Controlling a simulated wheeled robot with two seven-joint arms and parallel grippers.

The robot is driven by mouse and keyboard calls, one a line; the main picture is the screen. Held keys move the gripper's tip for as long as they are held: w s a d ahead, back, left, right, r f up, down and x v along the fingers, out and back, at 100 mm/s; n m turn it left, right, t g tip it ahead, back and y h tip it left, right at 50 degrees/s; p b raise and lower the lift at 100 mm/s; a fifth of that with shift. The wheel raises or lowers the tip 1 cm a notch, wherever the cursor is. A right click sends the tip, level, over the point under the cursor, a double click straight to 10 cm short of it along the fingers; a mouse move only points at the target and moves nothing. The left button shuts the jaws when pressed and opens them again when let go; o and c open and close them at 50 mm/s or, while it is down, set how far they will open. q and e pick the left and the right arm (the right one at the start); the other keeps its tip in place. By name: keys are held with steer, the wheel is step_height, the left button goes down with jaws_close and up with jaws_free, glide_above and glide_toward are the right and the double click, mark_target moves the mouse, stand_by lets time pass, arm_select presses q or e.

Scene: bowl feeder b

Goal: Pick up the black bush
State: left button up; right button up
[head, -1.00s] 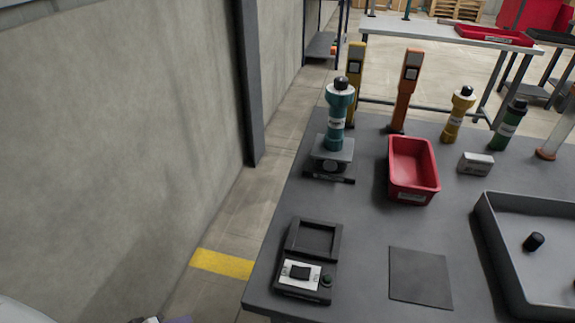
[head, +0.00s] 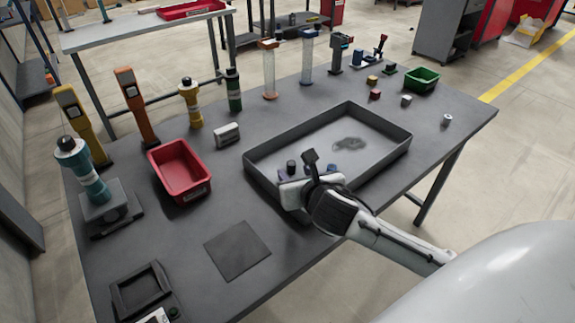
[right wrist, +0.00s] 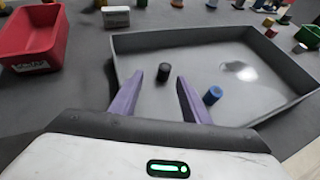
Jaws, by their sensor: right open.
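The black bush (head: 291,166) is a small dark cylinder in the left part of the grey tray (head: 377,154). In the right wrist view the black bush (right wrist: 163,72) stands beyond and between the purple fingers of my right gripper (right wrist: 159,79). The fingers are apart with nothing held between them. In the head view my right gripper (head: 318,172) is over the near left side of the tray, and its wrist hides part of the tray wall. My left gripper is not in view.
A blue cylinder (right wrist: 212,95) stands in the tray, right of the right finger. The tray's raised walls surround both pieces. A red bin (head: 180,171) and a small white box (head: 227,135) are left of the tray. A green bin (head: 422,79) is at the far right.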

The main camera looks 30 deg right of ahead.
mark_target(292, 163)
steer(key=x, duration=0.5)
steer(key=d+x, duration=0.1)
steer(key=x, duration=0.2)
steer(key=shift+r, duration=0.3)
jaws_close()
